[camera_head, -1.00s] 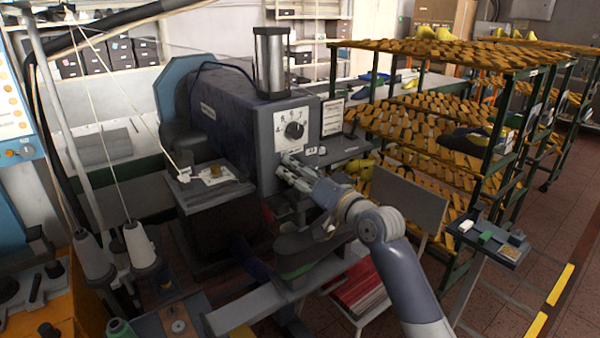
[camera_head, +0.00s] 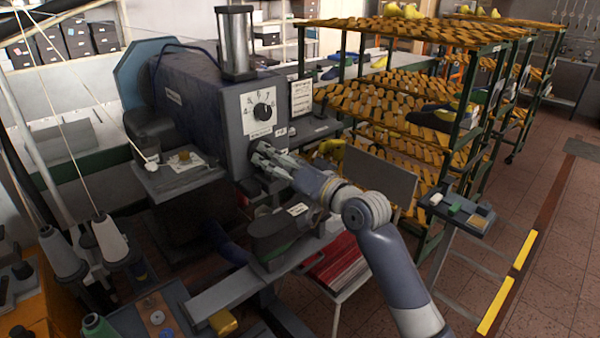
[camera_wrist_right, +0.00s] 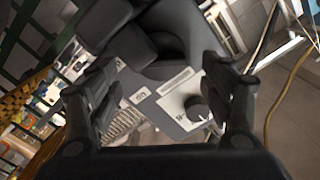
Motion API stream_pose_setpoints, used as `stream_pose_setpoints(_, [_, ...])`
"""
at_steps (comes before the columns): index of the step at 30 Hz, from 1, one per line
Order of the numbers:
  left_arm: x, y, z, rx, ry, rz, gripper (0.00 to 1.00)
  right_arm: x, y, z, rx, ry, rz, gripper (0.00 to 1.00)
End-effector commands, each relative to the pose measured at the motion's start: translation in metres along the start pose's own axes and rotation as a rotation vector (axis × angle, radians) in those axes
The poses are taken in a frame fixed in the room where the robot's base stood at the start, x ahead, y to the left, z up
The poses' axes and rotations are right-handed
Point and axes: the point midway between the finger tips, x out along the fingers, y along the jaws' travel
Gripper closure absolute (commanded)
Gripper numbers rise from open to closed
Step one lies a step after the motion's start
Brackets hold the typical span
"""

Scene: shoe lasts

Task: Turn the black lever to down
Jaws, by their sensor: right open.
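A black knob-like lever (camera_head: 262,111) sits on a white marked dial plate (camera_head: 259,107) on the front of the grey-blue machine. It also shows in the right wrist view (camera_wrist_right: 197,108), near the right finger. My right gripper (camera_head: 264,158) is open in front of the machine, below the dial plate and apart from the knob. In the right wrist view, my right gripper (camera_wrist_right: 158,75) has its fingers spread, with a dark blocky part (camera_wrist_right: 155,45) beyond and between them; I cannot tell whether they touch it. My left gripper is not in view.
A dark shoe last (camera_head: 280,232) lies on a support below my right arm. A rack (camera_head: 440,120) of orange lasts stands to the right. A small tray stand (camera_head: 457,213) is right of my arm. Thread cones (camera_head: 108,238) stand at left. The floor at right is open.

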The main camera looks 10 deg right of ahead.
Motion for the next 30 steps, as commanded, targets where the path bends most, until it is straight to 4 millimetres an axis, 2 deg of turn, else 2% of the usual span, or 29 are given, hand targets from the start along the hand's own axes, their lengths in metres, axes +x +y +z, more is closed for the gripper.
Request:
stream_pose_setpoints(1, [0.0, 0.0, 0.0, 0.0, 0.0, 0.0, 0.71, -0.011, 0.002, 0.0, 0.0, 0.002, 0.002, 0.27])
stream_pose_setpoints(6, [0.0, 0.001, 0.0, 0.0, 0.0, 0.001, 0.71, -0.044, 0.002, 0.0, -0.001, 0.001, 0.002, 0.27])
stream_pose_setpoints(13, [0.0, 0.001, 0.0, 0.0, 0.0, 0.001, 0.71, -0.076, 0.001, 0.0, 0.0, 0.001, 0.001, 0.27])
stream_pose_setpoints(18, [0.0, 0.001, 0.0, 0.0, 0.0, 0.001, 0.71, -0.085, 0.0, 0.0, 0.001, 0.001, 0.0, 0.27])
stream_pose_setpoints(27, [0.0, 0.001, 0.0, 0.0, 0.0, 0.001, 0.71, -0.086, 0.001, 0.0, 0.002, 0.0, 0.001, 0.27])
stream_pose_setpoints(30, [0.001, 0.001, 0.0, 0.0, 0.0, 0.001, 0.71, -0.084, 0.012, 0.007, 0.006, -0.006, 0.019, 0.27])
